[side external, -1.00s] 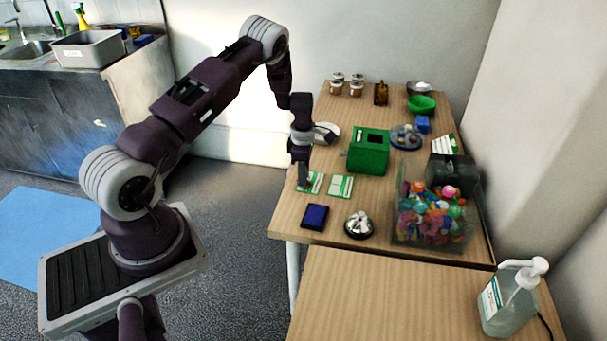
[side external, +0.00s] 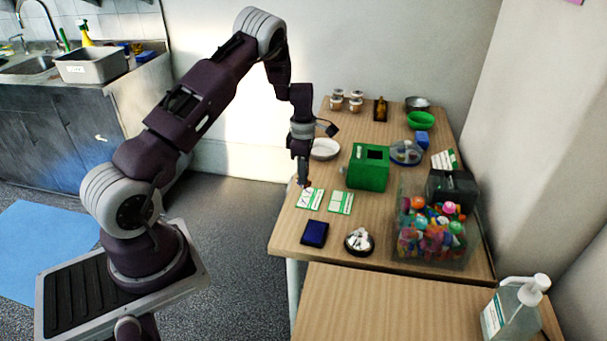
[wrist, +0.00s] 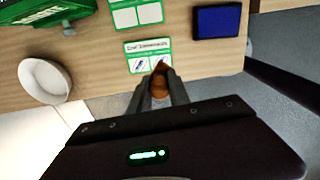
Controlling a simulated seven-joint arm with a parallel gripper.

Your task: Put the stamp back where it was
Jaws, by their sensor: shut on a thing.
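My gripper (side external: 303,180) points down at the left edge of the wooden table, beside and above the nearer-left green-and-white card (side external: 310,199). In the wrist view, my gripper (wrist: 159,88) is shut on the stamp (wrist: 160,84), which has a brown wooden-looking handle. The stamp overlaps the right panel of that card (wrist: 135,48) in the picture; its lower end is hidden, so I cannot tell whether it touches anything. The card's left panel holds a dark mark. A blue ink pad (side external: 315,233) lies on the table in front, also seen in the wrist view (wrist: 217,22).
A second green-and-white card (side external: 341,202) lies to the right. A green box (side external: 369,170), a white bowl (side external: 324,149), a dark round dish with silvery items (side external: 359,241) and a clear bin of colourful pieces (side external: 432,256) stand around. The table's left edge is close to my gripper.

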